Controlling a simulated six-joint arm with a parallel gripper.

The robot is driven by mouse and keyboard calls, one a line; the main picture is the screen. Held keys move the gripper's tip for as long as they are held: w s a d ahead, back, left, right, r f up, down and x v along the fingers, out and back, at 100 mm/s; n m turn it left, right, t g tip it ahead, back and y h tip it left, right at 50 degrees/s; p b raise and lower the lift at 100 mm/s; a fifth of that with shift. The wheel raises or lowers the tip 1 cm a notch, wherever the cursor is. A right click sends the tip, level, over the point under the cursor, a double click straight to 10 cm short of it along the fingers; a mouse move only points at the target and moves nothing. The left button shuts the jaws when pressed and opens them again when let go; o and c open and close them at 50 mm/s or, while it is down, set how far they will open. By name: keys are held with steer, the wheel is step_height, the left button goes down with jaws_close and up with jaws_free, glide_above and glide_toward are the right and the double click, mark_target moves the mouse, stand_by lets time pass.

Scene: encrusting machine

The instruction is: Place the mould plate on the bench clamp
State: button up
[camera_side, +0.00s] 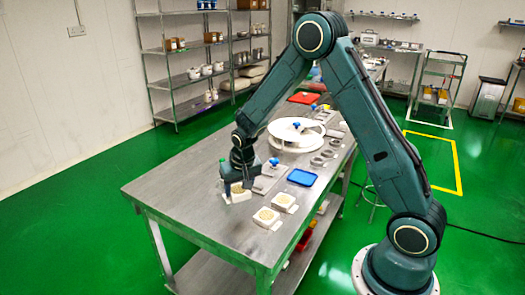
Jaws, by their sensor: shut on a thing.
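My gripper (236,186) is low over the near left part of the steel bench, shut on a small pale block with a tan face, which looks like the mould plate (237,194). The gripper partly hides it, and I cannot tell whether it touches the bench top. Two similar white square pieces with round tan faces, one nearer (266,217) and one farther (284,201), lie to the right. A grey flat fixture with a blue knob (272,163) stands just behind and right of my gripper; it may be the bench clamp, but it is too small to be sure.
A blue tray (301,177), grey rings (322,157) and a white round machine part (296,136) stand farther along the bench (165,188). A red tray (304,98) is at the far end. The bench's near left corner is clear.

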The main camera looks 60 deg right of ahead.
steer(key=w+d+r+m+g, duration=0.1)
steer(key=d+m, duration=0.4)
steer(key=d, duration=0.3)
steer(key=w+d+r+m+g+h, duration=0.1)
steer(key=d+m, duration=0.5)
steer(key=d, duration=0.2)
steer(key=shift+d+r+g+h, duration=0.25)
steer(key=shift+d+g+h, duration=0.05)
steer(key=shift+d+g, duration=0.1)
steer(key=shift+w+f, duration=0.1)
glide_above(263, 180)
steer(key=a, duration=0.1)
steer(key=shift+a+f, duration=0.2)
steer(key=shift+f, duration=3.1)
steer(key=shift+f, duration=0.2)
steer(key=o, duration=1.2)
